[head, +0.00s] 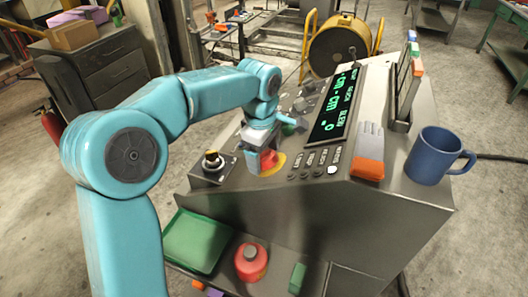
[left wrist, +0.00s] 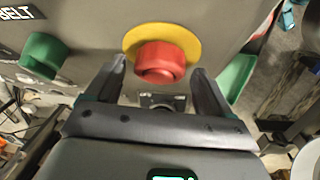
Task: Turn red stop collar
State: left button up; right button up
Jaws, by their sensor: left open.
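The red stop collar (head: 269,158) sits on a yellow disc (head: 280,164) on the sloped grey console, and is partly hidden by my left gripper (head: 262,152) in the head view. In the left wrist view the round red collar (left wrist: 161,61) stands out from its yellow disc (left wrist: 178,33). My left gripper (left wrist: 158,68) is open, with one dark finger on each side of the collar. Gaps show between fingers and collar, so I see no grip on it. My right gripper is in neither view.
A small joystick box (head: 212,163) stands left of the collar. Buttons and a green-lit display (head: 335,105) lie to the right, with an orange-ended block (head: 369,169) and a blue mug (head: 428,156). Below are a green tray (head: 195,241) and a red round object (head: 251,263).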

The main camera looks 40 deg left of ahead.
pick_arm(q)
jog(key=shift+w, duration=0.1)
jog(key=c, duration=1.1)
jog(key=shift+o, duration=0.2)
jog(key=shift+f, duration=0.1)
jog(key=shift+f+m+t+b, duration=0.15)
jog(key=shift+m+t+b, duration=0.15)
jog(key=shift+m+b, duration=0.45)
jog(key=m+t+b, duration=0.1)
jog(key=m+b, duration=0.1)
jog(key=b, duration=0.2)
jog(key=shift+m+t, duration=0.25)
jog(key=shift+t, duration=0.15)
jog(key=m+b, duration=0.1)
jog(key=m+t+b, duration=0.1)
jog(key=shift+s+m+h, duration=0.25)
jog(key=shift+m+h, duration=0.05)
jog(key=shift+h, duration=0.1)
jog(key=shift+m+t+h+b, duration=0.3)
jog(key=shift+m+t+b, duration=0.3)
jog(key=shift+m+b, duration=0.4)
